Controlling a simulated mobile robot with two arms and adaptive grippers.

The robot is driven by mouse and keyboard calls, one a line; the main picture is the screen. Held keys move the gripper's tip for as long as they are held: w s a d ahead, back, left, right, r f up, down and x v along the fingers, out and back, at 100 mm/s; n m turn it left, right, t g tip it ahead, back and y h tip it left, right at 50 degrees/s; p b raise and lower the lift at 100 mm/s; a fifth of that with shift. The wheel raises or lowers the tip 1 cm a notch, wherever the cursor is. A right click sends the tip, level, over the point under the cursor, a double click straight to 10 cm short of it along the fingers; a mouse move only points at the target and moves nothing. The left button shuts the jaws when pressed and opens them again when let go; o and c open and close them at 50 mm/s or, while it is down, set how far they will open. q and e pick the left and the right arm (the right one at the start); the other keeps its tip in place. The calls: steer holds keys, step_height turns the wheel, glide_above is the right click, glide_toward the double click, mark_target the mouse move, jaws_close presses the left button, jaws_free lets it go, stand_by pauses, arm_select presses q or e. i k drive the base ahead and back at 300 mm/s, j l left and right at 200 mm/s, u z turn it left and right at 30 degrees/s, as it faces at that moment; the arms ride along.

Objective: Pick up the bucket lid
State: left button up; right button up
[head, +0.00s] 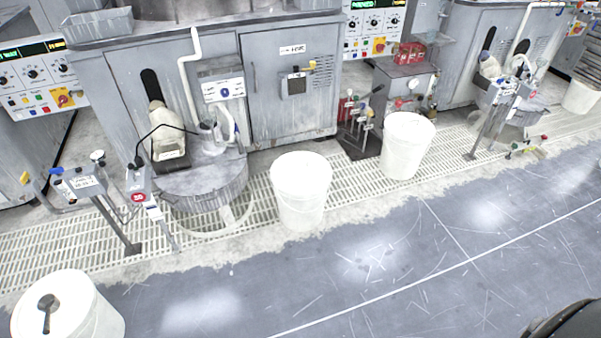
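Several white buckets stand on the floor. The middle bucket (302,205) is upright at the edge of the slatted floor strip, with a flat white top that looks like a lid (301,171). Another white bucket (404,150) stands to its right and farther back. A third bucket (85,318) is at the lower left, partly cut off by the frame, with a dark spoon-like tool (47,310) on its white top. I cannot tell which lid the task means. Neither of my grippers is in view.
Grey polishing machines (290,85) with control panels line the back. A round grey basin (205,185) and a post-mounted control box (85,185) stand left of the middle bucket. The grey floor (400,265) in front is clear. A dark rounded shape shows at the lower right.

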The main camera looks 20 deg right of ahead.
mark_target(299, 174)
steer(key=i+l+u, duration=0.1)
steer(key=i+l, duration=0.2)
steer(key=l, duration=0.15)
steer(key=i+l, duration=0.25)
steer(key=l, duration=0.25)
steer(key=i+l+u, duration=0.15)
steer(key=l, duration=0.3)
steer(key=i+l+u, duration=0.1)
steer(key=i+l, duration=0.25)
steer(key=l, duration=0.15)
steer(key=i+l, duration=0.25)
steer(key=l, duration=0.3)
steer(key=i+l+u, duration=0.15)
steer(key=l, duration=0.35)
steer(key=i+l+u, duration=0.1)
steer(key=i+l, duration=0.15)
steer(key=l, duration=0.3)
steer(key=i+l, duration=0.2)
steer(key=l, duration=0.4)
steer(key=u, duration=0.05)
